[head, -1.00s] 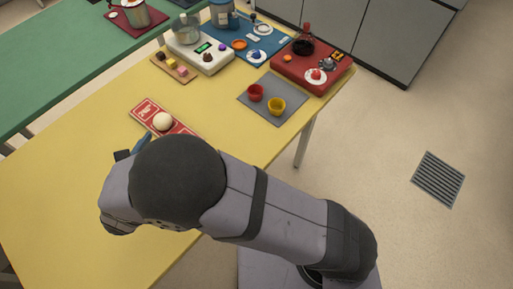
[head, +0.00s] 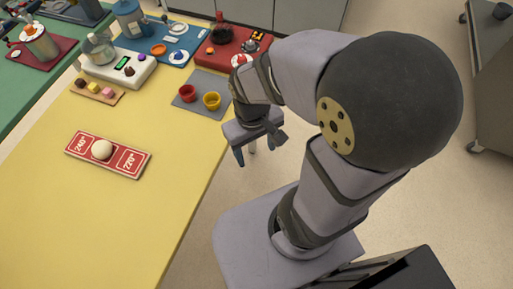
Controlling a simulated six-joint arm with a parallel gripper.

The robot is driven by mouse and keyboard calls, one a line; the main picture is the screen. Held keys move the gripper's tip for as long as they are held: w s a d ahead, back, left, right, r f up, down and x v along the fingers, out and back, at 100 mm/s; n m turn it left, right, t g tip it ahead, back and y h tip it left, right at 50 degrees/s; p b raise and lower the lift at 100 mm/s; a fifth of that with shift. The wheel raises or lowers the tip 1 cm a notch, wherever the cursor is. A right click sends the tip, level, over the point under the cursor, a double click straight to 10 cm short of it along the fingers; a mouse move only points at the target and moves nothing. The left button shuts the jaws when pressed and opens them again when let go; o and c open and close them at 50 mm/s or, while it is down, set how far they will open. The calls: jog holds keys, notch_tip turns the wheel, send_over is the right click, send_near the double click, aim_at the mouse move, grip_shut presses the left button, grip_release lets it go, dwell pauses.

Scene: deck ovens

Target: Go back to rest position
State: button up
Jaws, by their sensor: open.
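My gripper (head: 262,150) hangs at the right edge of the yellow table (head: 90,220), pointing down with its fingers apart. Nothing shows between the fingers. My arm is folded back above my grey base, to the right of the table. A red board (head: 128,166) with white markings reading 240° and 270° lies on the table, left of my gripper. A pale round ball (head: 102,150) sits near the middle of that board.
A grey mat (head: 207,107) with a red cup (head: 187,93) and a yellow cup (head: 212,101) is close to my gripper's left. Behind stand a white scale-like device (head: 117,68), a blue mat (head: 160,48) and a red unit (head: 222,50). The front of the table is clear.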

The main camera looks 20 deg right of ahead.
jog(key=shift+s+d+m+y, duration=0.15)
jog(key=shift+m+y, duration=0.15)
jog(key=shift+m, duration=0.4)
notch_tip(320, 180, up, 4)
jog(key=p, duration=0.3)
jog(key=shift+f+p, duration=0.1)
jog(key=shift+p, duration=0.25)
dwell(0.4)
